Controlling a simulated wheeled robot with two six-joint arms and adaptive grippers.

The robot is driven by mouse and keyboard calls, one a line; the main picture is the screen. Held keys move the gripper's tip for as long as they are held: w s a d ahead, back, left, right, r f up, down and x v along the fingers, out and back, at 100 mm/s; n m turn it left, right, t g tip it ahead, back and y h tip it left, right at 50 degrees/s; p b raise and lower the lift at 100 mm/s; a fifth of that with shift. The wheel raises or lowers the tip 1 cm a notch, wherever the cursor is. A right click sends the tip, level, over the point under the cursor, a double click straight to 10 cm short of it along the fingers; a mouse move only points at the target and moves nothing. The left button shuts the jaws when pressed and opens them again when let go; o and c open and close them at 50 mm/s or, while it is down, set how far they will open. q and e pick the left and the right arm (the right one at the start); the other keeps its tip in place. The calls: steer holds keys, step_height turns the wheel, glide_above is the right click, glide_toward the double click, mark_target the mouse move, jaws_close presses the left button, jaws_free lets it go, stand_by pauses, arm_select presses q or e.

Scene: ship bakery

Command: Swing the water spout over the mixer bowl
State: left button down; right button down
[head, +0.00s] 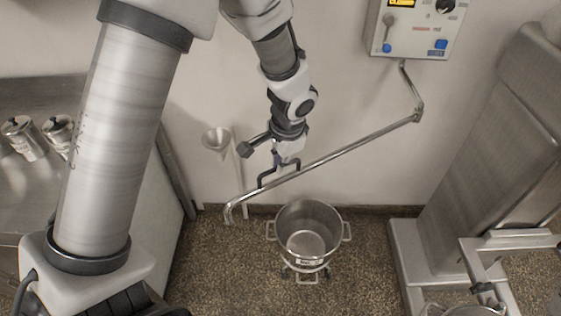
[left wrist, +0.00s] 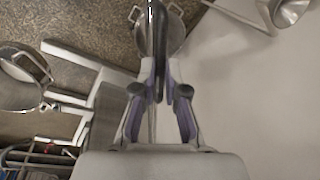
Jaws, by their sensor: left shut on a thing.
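The water spout (head: 335,153) is a long bent metal pipe that runs from below the wall box down to the left. Its turned-down tip (head: 228,211) shows left of the two-handled steel bowl (head: 308,232), not over it. That bowl stands on a low dolly on the floor and also shows in the left wrist view (left wrist: 172,38). A second round bowl (left wrist: 18,88) shows at the mixer, cut off by the frame. My left gripper (head: 284,163) is shut on the spout's black handle (head: 264,177), which also shows between its fingers in the left wrist view (left wrist: 157,45). My right gripper is not seen.
The wall box (head: 415,28) has a display and knobs. The mixer column (head: 465,205) and its bowl support stand at right. A funnel (head: 216,140) with a pipe is on the wall behind the spout. A steel counter (head: 35,95) with canisters (head: 24,138) is at left.

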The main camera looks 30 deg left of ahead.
arm_select(q)
steer(key=c, duration=1.2)
jaws_free()
steer(key=shift+f, duration=0.1)
steer(key=shift+w+a, duration=0.1)
step_height(320, 180, up, 12)
steer(key=s+d, duration=0.1)
steer(key=d, duration=0.1)
steer(key=shift+f, duration=0.15)
steer(key=shift+d, duration=0.1)
